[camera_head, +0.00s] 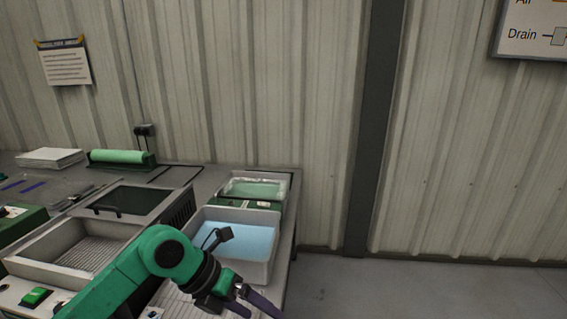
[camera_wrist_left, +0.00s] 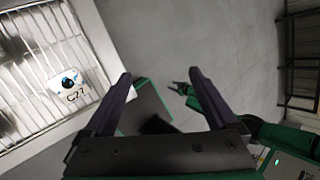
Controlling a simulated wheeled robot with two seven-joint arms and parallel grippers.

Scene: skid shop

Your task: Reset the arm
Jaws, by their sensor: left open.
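My left arm is green and comes in from the lower left in the head view. Its gripper (camera_head: 250,302) is at the bottom, low over the front right edge of the bench, with its dark fingers apart. In the left wrist view the left gripper (camera_wrist_left: 160,77) is open, and nothing is between its fingertips. Farther off in that view, a green arm with a small dark gripper (camera_wrist_left: 180,88) appears to be my right one; it is too small to tell its jaw state. The right arm does not show in the head view.
A tub of blue liquid (camera_head: 240,238) and a ribbed basin (camera_head: 85,247) stand on the bench. The floor (camera_head: 420,285) to the right is clear.

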